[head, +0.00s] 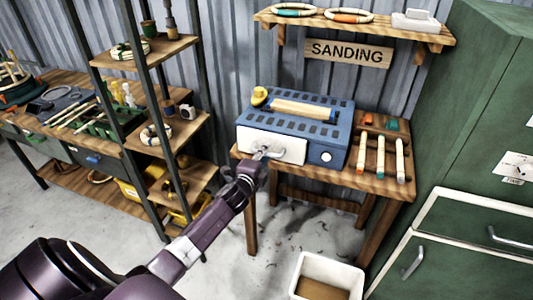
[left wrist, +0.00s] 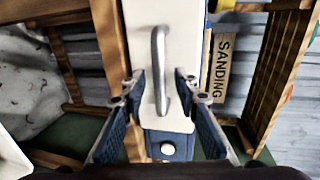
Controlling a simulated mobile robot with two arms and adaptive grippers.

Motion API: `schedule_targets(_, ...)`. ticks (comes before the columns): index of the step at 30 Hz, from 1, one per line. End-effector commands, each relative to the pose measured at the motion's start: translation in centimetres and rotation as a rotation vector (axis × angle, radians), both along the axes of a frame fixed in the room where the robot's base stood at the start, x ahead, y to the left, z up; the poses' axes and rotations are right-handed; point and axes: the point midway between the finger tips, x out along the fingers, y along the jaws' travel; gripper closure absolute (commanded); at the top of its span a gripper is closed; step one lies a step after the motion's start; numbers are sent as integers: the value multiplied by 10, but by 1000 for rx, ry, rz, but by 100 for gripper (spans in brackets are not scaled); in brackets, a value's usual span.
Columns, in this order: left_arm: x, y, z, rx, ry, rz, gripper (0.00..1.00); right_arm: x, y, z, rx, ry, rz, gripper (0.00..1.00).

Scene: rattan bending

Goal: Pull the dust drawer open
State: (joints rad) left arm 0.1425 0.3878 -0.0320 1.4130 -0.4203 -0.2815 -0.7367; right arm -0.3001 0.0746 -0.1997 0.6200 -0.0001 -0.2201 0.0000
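The dust drawer (head: 291,152) has a white front set in the left part of a blue sanding box (head: 330,120) on a wooden bench. Its front looks about level with the box's face. A grey metal bar handle (left wrist: 160,68) stands out from it, seen end to end in the left wrist view. My left gripper (head: 258,166) is at the drawer front in the head view. In the left wrist view its two fingers (left wrist: 161,92) are apart, one on each side of the handle, with gaps between. My right gripper is not in view.
The wooden bench (head: 376,184) carries several sanding sticks at the right. A white bin (head: 340,272) stands on the floor in front. A shelf rack (head: 160,105) stands to the left and green cabinets (head: 470,130) to the right.

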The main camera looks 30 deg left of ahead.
Motion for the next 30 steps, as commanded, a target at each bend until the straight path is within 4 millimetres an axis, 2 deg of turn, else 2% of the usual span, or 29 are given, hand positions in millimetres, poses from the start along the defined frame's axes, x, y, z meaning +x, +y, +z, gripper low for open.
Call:
schedule_targets(6, 13, 3, -3, 0, 1, -1, 71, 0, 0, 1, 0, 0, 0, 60)
schedule_targets(15, 14, 3, -3, 0, 0, -1, 71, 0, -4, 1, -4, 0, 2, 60)
schedule_targets(16, 14, 3, -3, 0, 0, -1, 72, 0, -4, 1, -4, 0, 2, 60)
schedule_targets(24, 14, 3, -3, 0, 1, -1, 100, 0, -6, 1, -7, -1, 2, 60)
schedule_targets(30, 14, 3, -4, 0, 1, -1, 100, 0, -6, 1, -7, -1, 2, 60)
